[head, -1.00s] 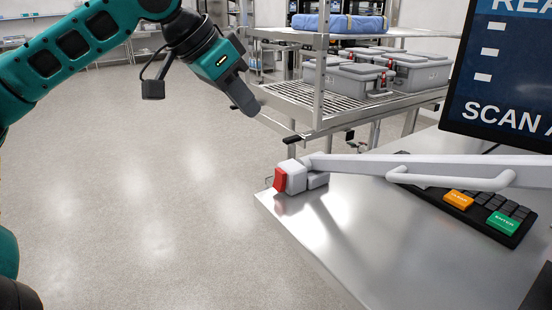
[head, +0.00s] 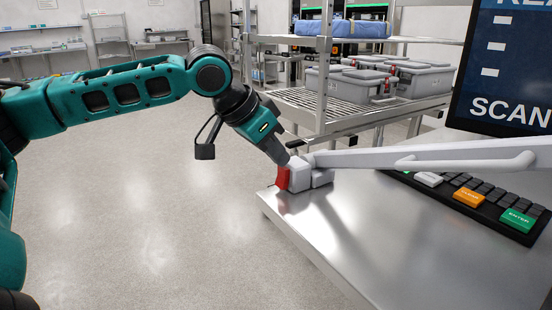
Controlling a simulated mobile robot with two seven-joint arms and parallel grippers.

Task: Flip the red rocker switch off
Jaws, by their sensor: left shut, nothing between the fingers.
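The red rocker switch (head: 283,178) is on the left face of a small white box (head: 299,174) at the far left corner of the steel table. My left gripper (head: 281,158) is shut, with its fingertips at the top of the red rocker. The tips look to be touching it or very close; I cannot tell which. They partly hide its upper edge. The right gripper is not in view.
A pale bar (head: 430,157) runs right from the box above the steel table (head: 340,235). A keyboard (head: 470,200) and a screen (head: 505,75) are at the right. A wire cart (head: 310,105) with grey cases stands behind. The floor at left is clear.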

